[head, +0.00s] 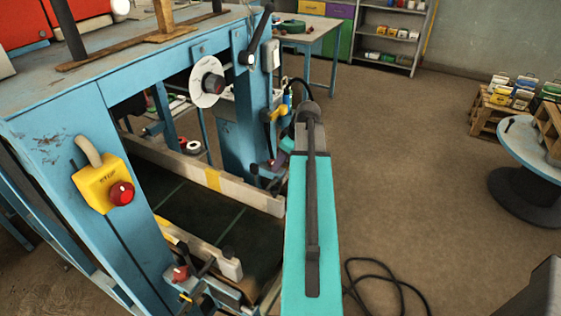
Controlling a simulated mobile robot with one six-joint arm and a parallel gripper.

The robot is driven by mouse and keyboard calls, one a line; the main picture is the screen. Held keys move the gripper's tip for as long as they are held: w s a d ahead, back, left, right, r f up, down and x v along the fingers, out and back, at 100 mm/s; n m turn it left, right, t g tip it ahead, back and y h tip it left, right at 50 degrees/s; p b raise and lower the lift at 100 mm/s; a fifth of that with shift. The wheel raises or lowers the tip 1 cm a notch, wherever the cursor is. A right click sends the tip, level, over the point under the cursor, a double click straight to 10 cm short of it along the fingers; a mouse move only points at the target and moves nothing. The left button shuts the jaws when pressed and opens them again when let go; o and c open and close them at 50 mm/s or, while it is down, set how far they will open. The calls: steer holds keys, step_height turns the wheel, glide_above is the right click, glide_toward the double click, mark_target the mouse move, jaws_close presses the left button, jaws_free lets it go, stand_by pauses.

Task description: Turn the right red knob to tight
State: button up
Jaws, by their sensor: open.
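Two small red knobs sit on the low clamps of the blue frame. The left red knob (180,273) is in plain view beside black levers at the lower left. The right red knob (271,163) is small and partly hidden at the foot of the right post, near the far end of the pale beam. My teal arm rises from the bottom and folds down behind its grey joint. My gripper (276,160) is close to the right knob, mostly hidden by my arm. Its jaws are open; whether they are around the knob or touching it, I cannot tell.
A yellow box with a red stop button (121,193) is on the left post. A white dial (209,82) and a yellow handle (277,113) are above the right clamp. A black cable (375,275) lies on the floor. The floor to the right is largely clear.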

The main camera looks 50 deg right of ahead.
mark_target(271, 166)
steer(key=c, duration=1)
steer(key=shift+c, duration=0.2)
steer(key=shift+a+m, duration=0.1)
steer(key=shift+m, duration=0.2)
steer(key=shift+s+a+m+h+b, duration=0.1)
steer(key=shift+a+m+h+b, duration=0.2)
steer(key=shift+m, duration=0.35)
steer(key=shift+a+m+h+b, duration=0.1)
steer(key=shift+m+h, duration=0.3)
steer(key=shift+m, duration=0.25)
steer(key=m, duration=0.1)
steer(key=m+h, duration=0.1)
steer(key=m, duration=0.1)
steer(key=a+m+h, duration=0.1)
steer(key=m, duration=0.1)
steer(key=shift+w+a, duration=0.1)
steer(key=shift+w, duration=0.15)
steer(key=shift+w+a+m+g+h, duration=0.2)
steer(key=shift+w+m+g+h, duration=0.25)
steer(key=shift+m, duration=1.2)
steer(key=shift+w+a+m+g+h, duration=0.25)
steer(key=shift+m+g, duration=0.35)
steer(key=shift+m, duration=1)
steer(key=shift+w+a+m+g+h, duration=0.2)
steer(key=shift+m+g+h, duration=0.3)
steer(key=shift+m, duration=1.15)
